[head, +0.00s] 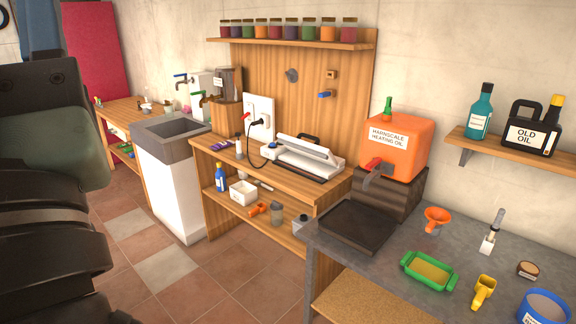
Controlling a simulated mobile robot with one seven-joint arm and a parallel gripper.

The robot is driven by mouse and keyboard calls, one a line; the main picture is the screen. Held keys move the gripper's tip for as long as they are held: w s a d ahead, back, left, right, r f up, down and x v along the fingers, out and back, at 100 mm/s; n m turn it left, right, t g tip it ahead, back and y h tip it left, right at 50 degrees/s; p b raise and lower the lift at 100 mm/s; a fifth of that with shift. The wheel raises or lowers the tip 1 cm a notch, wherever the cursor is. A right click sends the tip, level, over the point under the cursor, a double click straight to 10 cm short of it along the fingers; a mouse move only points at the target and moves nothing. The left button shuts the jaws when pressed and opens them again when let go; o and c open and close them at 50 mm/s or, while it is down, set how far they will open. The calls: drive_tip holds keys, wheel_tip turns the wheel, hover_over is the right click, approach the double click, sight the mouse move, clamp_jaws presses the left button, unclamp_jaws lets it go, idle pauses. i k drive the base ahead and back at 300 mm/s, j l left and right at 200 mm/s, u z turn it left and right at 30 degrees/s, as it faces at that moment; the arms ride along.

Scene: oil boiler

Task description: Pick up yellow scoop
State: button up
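The yellow scoop (483,291) lies on the grey counter at the lower right in the head view, between the green tray and the blue tub. Nothing covers it. Dark parts of my arm fill the left edge of the view, far from the scoop. My gripper's fingertips are not visible.
The grey counter (386,281) also holds a green tray (412,274), an orange funnel (436,218), a blue tub (541,308), a small round lid (527,270) and a black tray (358,227). An orange oil tank (400,146) stands behind. Tiled floor (235,277) is open at centre left.

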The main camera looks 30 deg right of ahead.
sight(481, 294)
drive_tip(key=l+z, duration=0.15)
drive_tip(key=z, duration=1.5)
drive_tip(key=i+l+z, duration=0.35)
drive_tip(key=k+l, duration=0.05)
drive_tip(key=k, duration=0.05)
